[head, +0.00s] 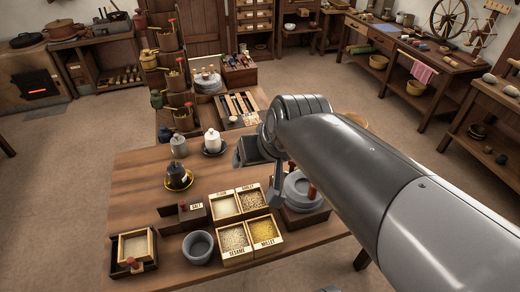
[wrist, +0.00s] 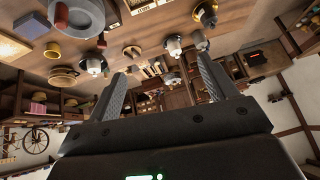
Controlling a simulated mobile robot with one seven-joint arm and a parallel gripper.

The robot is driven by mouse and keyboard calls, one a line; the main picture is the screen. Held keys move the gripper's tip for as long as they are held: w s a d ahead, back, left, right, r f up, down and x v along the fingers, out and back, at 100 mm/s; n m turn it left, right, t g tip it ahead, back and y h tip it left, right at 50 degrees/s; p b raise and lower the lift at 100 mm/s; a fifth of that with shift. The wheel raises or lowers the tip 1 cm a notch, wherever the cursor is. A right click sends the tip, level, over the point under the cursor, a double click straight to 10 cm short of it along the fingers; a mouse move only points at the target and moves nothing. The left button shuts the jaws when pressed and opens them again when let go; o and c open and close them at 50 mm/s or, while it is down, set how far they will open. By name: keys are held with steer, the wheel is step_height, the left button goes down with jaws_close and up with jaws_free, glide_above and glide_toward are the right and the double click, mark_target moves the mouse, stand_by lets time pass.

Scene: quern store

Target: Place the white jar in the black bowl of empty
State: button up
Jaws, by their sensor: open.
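A white jar (head: 212,140) with a knob lid stands upright on a dark, shallow round dish (head: 214,153) on the wooden table. It also shows in the wrist view (wrist: 173,46), beyond my fingertips. My gripper (head: 257,172) is above the table, right of the white jar and apart from it. Its two fingers are spread with nothing between them in the wrist view (wrist: 168,64). A second pale vessel (wrist: 95,64) shows left of the fingers there; my arm hides that area in the head view. I cannot tell which dish is the empty black bowl.
A grey jar (head: 178,146) stands left of the white jar. A black jar (head: 178,176) sits on a yellow dish. Labelled grain boxes (head: 250,229), a grey bowl (head: 198,246) and a stone quern (head: 303,188) occupy the front.

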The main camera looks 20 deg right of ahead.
steer(key=s+d+f+g+h, duration=0.1)
steer(key=s, duration=0.5)
steer(key=shift+d, duration=0.2)
steer(key=shift+o, duration=0.2)
